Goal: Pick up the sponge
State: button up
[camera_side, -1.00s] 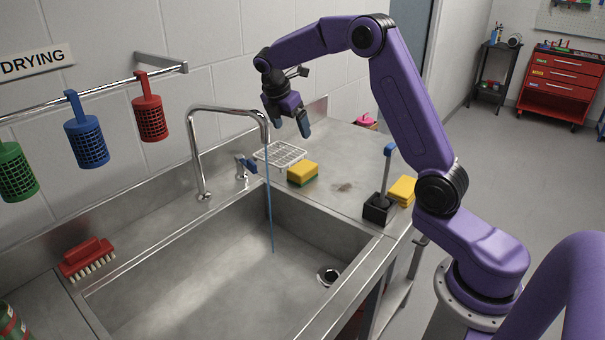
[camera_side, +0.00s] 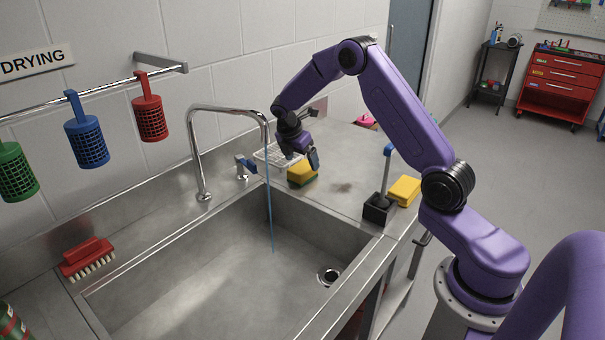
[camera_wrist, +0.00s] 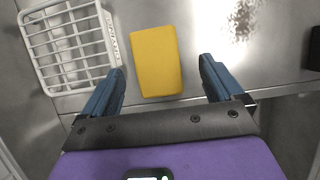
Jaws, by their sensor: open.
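A yellow sponge with a green underside (camera_side: 302,174) lies on the steel counter behind the sink. In the wrist view its yellow top (camera_wrist: 157,62) shows between and beyond the two blue fingertips. My gripper (camera_side: 301,160) is open and just above the sponge, hiding part of it in the side view. In the wrist view the fingers of my gripper (camera_wrist: 161,70) are spread wider than the sponge, with nothing held between them. A second yellow sponge (camera_side: 404,190) lies on the counter at the right, beside a black block.
A white wire rack (camera_wrist: 70,45) stands close to the left of the sponge. The tap (camera_side: 228,110) runs water into the sink (camera_side: 200,285). A black block with a blue-topped rod (camera_side: 379,208) stands at the right.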

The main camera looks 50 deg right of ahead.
aim_at(302, 167)
jog(key=x, duration=0.5)
jog(key=shift+w+a, duration=0.25)
jog(key=shift+c, duration=0.3)
jog(key=c, duration=1)
jog(key=shift+o, duration=0.2)
